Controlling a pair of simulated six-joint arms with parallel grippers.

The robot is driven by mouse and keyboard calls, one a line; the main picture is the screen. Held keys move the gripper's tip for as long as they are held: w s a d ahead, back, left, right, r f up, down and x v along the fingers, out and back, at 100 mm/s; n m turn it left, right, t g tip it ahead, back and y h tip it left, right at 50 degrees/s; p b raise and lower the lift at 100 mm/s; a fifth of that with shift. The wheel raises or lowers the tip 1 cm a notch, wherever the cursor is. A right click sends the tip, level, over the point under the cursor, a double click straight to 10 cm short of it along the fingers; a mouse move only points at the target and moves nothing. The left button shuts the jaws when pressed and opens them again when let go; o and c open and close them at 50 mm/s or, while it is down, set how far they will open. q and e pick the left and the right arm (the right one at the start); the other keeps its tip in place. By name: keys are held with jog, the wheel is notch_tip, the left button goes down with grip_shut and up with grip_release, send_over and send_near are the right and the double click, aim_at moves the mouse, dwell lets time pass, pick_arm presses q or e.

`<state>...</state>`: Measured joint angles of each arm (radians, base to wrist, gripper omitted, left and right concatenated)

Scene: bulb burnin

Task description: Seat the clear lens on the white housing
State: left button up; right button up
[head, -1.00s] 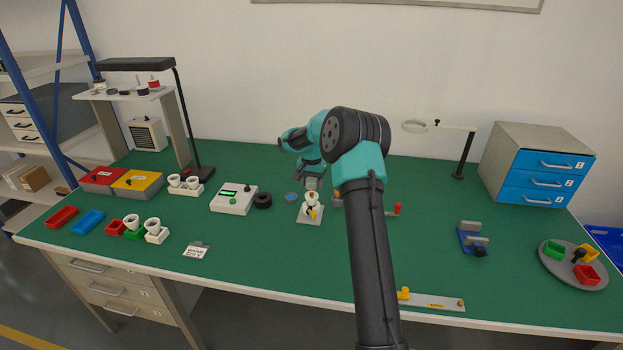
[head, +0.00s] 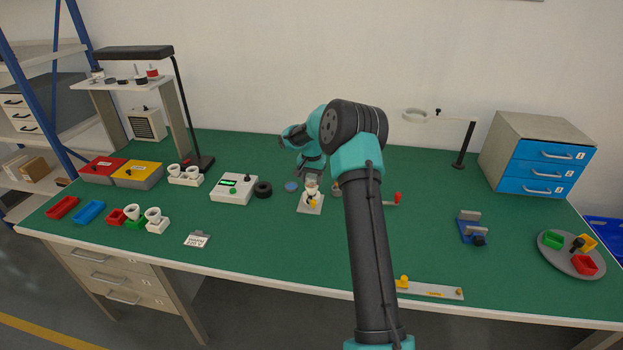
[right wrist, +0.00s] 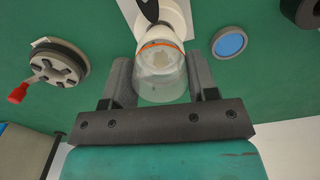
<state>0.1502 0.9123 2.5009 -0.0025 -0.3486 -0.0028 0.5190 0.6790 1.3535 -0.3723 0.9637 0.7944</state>
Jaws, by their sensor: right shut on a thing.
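The clear lens (right wrist: 162,86) is a see-through dome between the two fingers of my right gripper (right wrist: 160,74), which is shut on it. The white housing (right wrist: 170,12) lies directly beyond the lens, with an orange ring at the lens's rim. Lens and housing are in line and look to meet at this ring; I cannot tell whether the lens is fully down. In the head view the housing (head: 312,188) stands on a pale plate, with my right gripper (head: 309,178) right behind it. The lens is too small to make out there. My left gripper is not in view.
A blue disc (right wrist: 230,43) and a black ring (head: 263,189) lie left of the housing in the head view, near a white control box (head: 234,188). A round device with a red crank knob (head: 398,198) is to the right. The green table front is mostly clear.

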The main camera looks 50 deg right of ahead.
aim_at(311, 176)
jog(key=shift+f, duration=0.6)
dwell(4.3)
jog(key=shift+r, duration=0.25)
dwell(0.4)
jog(key=o, duration=1)
jog(key=shift+c, duration=0.2)
notch_tip(311, 176, up, 17)
jog(key=shift+r, duration=0.2)
